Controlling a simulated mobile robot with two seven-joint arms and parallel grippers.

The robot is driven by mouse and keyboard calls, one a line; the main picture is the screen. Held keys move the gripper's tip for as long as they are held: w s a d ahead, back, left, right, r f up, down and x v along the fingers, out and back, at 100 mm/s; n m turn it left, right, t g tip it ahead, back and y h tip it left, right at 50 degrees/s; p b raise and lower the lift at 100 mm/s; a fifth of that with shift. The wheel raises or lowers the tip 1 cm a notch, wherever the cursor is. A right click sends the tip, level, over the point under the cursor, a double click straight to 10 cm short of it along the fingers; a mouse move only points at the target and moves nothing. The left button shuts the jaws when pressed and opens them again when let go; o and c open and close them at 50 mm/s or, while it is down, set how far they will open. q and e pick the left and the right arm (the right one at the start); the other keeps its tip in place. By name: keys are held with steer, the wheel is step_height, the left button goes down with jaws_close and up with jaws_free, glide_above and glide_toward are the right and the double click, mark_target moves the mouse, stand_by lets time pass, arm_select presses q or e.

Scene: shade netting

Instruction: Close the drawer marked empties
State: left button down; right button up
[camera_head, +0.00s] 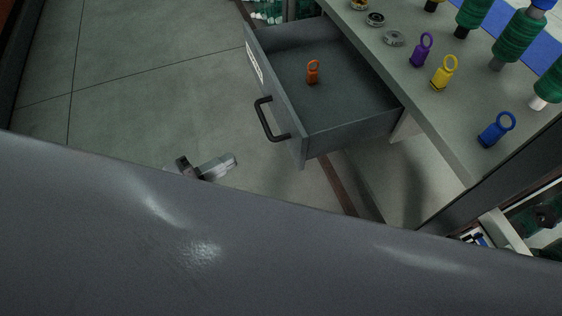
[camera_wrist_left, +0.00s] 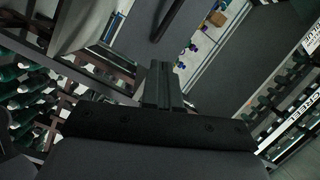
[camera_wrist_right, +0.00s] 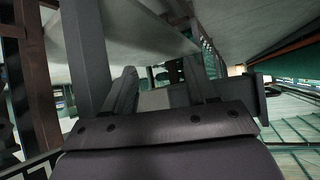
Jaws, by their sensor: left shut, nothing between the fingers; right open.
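The grey drawer (camera_head: 285,120) stands pulled out from under the bench in the head view. Its front has a white label (camera_head: 254,63), too small to read, and a black bar handle (camera_head: 266,120). An orange ringed tag (camera_head: 312,73) stands inside it. My left gripper (camera_wrist_left: 163,84) is shut and empty in the left wrist view. In the head view, what looks like its end (camera_head: 222,164) shows below and left of the handle, apart from the drawer. My right gripper (camera_wrist_right: 161,88) is open in the right wrist view, with nothing seen held.
The bench top (camera_head: 400,75) carries purple (camera_head: 421,50), yellow (camera_head: 443,72) and blue (camera_head: 496,130) ringed tags and several green spools (camera_head: 512,40). A large grey surface fills the head view's lower part. Floor (camera_head: 150,70) left of the drawer is clear.

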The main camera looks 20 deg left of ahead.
arm_select(q)
steer(key=s+f+m+g+h+b, duration=0.1)
steer(key=f+m+g+h+b, duration=0.15)
steer(key=m, duration=0.35)
steer(key=m+h, duration=0.1)
steer(key=m, duration=0.1)
glide_toward(297, 150)
steer(key=shift+g, duration=0.35)
steer(key=x, duration=0.5)
steer(key=shift+w+d+r, duration=0.1)
steer(key=shift+w+d, duration=0.1)
steer(key=shift+w, duration=0.2)
steer(key=shift+w+d, duration=0.3)
steer(key=shift+d, duration=0.2)
arm_select(e)
steer(key=shift+w+a+f, duration=0.1)
steer(key=shift+w+f, duration=0.2)
steer(key=shift+f, duration=0.45)
steer(key=shift+w+a+f, duration=0.1)
steer(key=shift+w+f, duration=0.15)
steer(key=shift+f, duration=0.45)
steer(key=shift+d, duration=0.1)
